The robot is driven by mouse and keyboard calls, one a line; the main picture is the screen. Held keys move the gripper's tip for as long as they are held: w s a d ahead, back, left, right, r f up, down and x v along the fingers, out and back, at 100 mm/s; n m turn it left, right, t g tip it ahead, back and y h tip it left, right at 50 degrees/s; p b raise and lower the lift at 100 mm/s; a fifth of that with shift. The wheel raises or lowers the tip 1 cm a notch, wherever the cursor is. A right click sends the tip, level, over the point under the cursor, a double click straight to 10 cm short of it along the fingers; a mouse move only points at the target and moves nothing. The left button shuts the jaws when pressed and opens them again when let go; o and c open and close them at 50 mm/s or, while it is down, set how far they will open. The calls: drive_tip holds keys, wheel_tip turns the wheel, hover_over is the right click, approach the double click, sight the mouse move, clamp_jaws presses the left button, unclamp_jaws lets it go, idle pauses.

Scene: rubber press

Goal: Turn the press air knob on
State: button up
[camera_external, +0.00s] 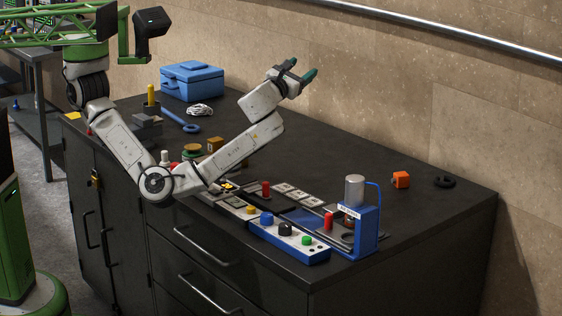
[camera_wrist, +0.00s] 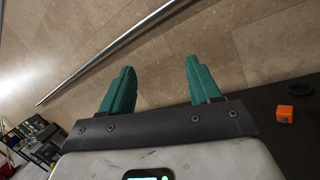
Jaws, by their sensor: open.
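The small blue press (camera_external: 367,228) with a grey cylinder on top stands at the front right of the dark bench. A white and blue control box (camera_external: 290,240) sits to its left. It bears a blue knob (camera_external: 267,219), a black knob (camera_external: 285,229) and a green button (camera_external: 307,240). I cannot tell from the markings which one is the air knob. My gripper (camera_external: 299,70) is raised high near the wall, well above and behind the box. In the wrist view its green fingers (camera_wrist: 160,66) are apart with nothing between them.
An orange cube (camera_external: 401,180) and a black ring (camera_external: 445,182) lie at the right back. A blue toolbox (camera_external: 192,81) stands at the far left. Red-handled items (camera_external: 266,188) and small plates lie behind the box. A metal rail (camera_external: 420,25) runs along the wall.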

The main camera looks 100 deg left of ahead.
wheel_tip(320, 180, down, 9)
drive_tip(key=n+g+h, duration=0.5)
drive_tip(key=n+g+h+b, duration=0.25)
drive_tip(key=g+h, duration=0.35)
drive_tip(key=h, duration=0.7)
approach(267, 214)
drive_tip(key=f, duration=0.3)
drive_tip(key=f+p, duration=0.1)
drive_tip(key=f, duration=0.4)
drive_tip(key=shift+s+f+p, duration=0.35)
drive_tip(key=shift+f, duration=0.05)
drive_tip(key=shift+c, duration=0.4)
drive_tip(key=c, duration=1)
drive_tip(key=shift+o, duration=0.2)
